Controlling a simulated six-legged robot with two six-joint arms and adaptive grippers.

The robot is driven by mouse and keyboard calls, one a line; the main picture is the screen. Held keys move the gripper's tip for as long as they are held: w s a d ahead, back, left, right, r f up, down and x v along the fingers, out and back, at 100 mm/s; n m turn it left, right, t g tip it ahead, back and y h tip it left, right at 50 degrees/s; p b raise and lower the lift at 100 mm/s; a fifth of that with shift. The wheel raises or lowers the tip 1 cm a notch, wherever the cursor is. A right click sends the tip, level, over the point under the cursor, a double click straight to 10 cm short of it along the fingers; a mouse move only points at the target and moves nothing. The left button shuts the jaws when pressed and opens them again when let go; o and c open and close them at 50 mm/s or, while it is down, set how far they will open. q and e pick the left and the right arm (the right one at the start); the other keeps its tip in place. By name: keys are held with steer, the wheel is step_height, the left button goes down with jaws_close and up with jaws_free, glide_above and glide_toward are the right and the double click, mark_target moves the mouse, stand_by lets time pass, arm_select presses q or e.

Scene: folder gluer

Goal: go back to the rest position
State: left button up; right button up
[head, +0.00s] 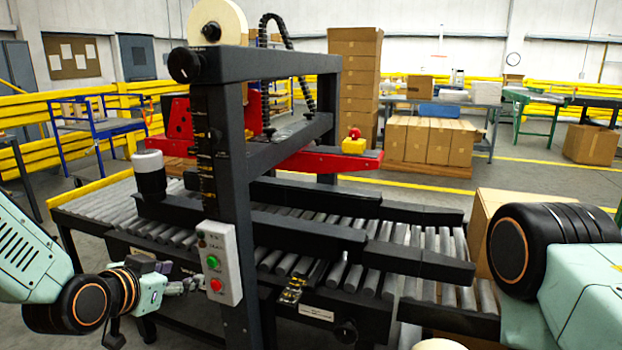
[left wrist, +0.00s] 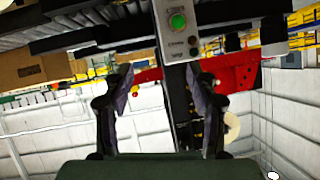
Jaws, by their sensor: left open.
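My left gripper (head: 182,286) is in front of the machine, low and just left of its control box (head: 220,262). In the left wrist view, which shows the scene upside down, the two fingers of the left gripper (left wrist: 164,88) stand wide apart with nothing between them in grip. The control box (left wrist: 180,30) with its green button shows beyond the fingertips, apart from them as far as I can tell. My right arm (head: 570,250) comes in at the right edge; its gripper is out of the picture.
The machine's dark upright post (head: 232,180) and roller conveyor (head: 440,250) stand close ahead of my arms. A red carriage (head: 320,160) with a yellow-and-red emergency stop (head: 354,143) sits above the rollers. A cardboard box (head: 485,212) is beside my right arm.

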arm_select(q)
steer(key=s+f+n+g, duration=0.3)
steer(key=s+f, duration=0.4)
steer(key=f, duration=0.3)
steer(key=s+f+g+y, duration=0.1)
steer(key=s+f+g, duration=0.2)
steer(key=s+f, duration=0.3)
steer(key=s+d+f+n+g, duration=0.1)
steer(key=s+f+g, duration=0.2)
steer(key=s, duration=1.1)
steer(key=s+f+n+g+y, duration=0.1)
steer(key=s+f+g, duration=0.2)
steer(key=s+f, duration=0.7)
steer(key=shift+s+d+y, duration=0.3)
steer(key=shift+s+d, duration=0.05)
steer(key=shift+s, duration=0.15)
steer(key=shift+c, duration=0.5)
